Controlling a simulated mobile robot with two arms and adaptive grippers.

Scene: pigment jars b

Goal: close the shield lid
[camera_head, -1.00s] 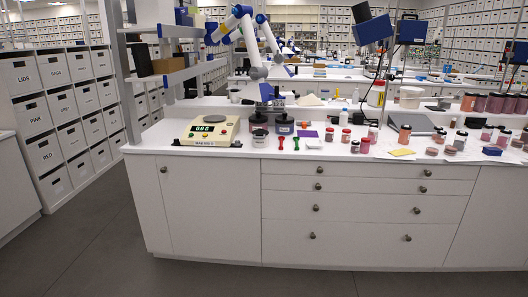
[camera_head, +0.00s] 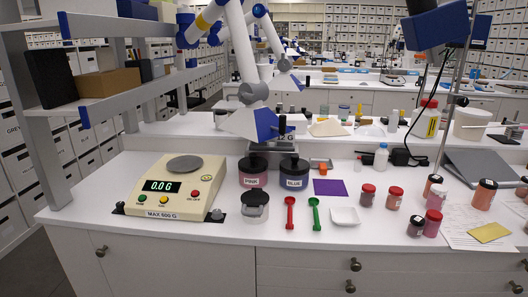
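No part is clearly recognizable as the shield lid. A scale (camera_head: 172,188) with a bare round pan reads 0.0 and shows no raised cover. Neither of my grippers is in view.
A white-and-blue jointed arm (camera_head: 253,93) reaches down behind the jars. Several small jars stand right. A grey shelf post (camera_head: 38,125) rises at the left.

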